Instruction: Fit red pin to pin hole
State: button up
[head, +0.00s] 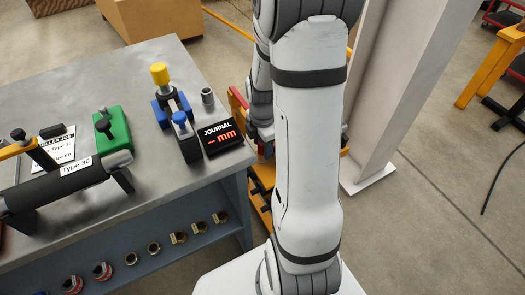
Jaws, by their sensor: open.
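I cannot make out a red pin or its pin hole for certain. On the grey workbench (150,70), a fixture with a yellow knob (159,73) and blue blocks stands at the back. A blue-knobbed block (185,137) stands in front of it, beside the black JOURNAL display (219,138), which reads dashes and mm. My arm rises through the middle of the head view and folds back down behind itself, right of the bench. My gripper is not clearly visible; my own arm and the clutter behind it hide that area.
A dark roller (50,190) labelled Type 30 rests on supports at the bench's left, near a green block (113,133). A small grey cylinder (207,97) stands near the display. Several round parts sit on the lower shelf. A white column (385,100) stands right of my arm.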

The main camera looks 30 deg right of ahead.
notch_tip(320, 180, up, 8)
jog(key=shift+f+p, duration=0.1)
jog(key=shift+p, duration=0.65)
